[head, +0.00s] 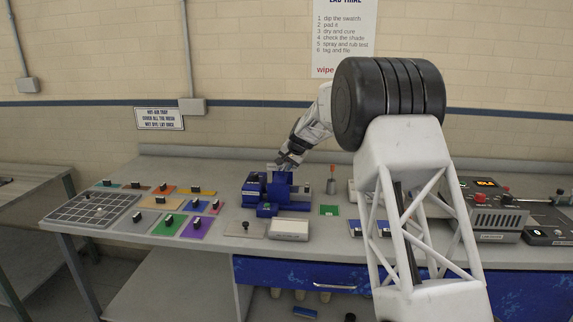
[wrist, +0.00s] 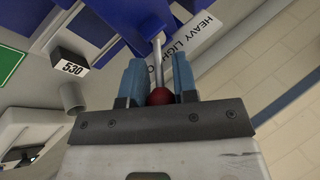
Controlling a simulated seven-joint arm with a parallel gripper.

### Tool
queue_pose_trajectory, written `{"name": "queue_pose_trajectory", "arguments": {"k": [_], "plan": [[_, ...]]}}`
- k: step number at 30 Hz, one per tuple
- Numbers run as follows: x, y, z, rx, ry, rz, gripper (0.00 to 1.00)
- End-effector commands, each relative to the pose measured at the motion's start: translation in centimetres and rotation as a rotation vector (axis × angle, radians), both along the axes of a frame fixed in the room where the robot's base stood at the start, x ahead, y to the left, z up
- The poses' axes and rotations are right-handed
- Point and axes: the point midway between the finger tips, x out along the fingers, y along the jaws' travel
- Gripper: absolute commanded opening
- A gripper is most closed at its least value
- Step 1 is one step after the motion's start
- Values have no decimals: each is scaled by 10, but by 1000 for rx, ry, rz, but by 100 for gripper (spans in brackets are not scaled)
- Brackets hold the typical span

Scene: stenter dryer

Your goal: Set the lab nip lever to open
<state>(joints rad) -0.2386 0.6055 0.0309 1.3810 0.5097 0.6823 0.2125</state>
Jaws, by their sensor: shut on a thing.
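The lab nip lever (wrist: 157,50) is a thin metal rod with a red ball knob (wrist: 159,97) in the wrist view. My gripper (wrist: 159,82) is shut on the lever, with its blue fingers on either side of the rod and knob. In the head view my gripper (head: 284,163) is at the top of the blue nip machine (head: 293,206), and the lever is too small or hidden to make out there. A white label (wrist: 207,31) beside the rod reads HEAVY and LIGHT; a further word is partly hidden by a finger.
Coloured swatches and a grid tray (head: 90,215) fill the bench's left.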

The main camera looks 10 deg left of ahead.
Motion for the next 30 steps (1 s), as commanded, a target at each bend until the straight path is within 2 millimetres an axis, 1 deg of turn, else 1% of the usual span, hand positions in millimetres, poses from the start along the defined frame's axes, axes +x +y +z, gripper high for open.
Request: {"name": "queue_pose_trajectory", "arguments": {"k": [10,11,12,14,15,25,30], "plan": [[0,-1,-1,3,1,-1,0],[0,-1,-1,2,2,-2,28],[0,-1,-1,2,1,-1,34],[0,-1,-1,2,1,-1,44],[0,-1,-1,2,1,-1,46],[0,-1,0,2,1,-1,46],[-3,-4,7,3,0,-1,46]]}}
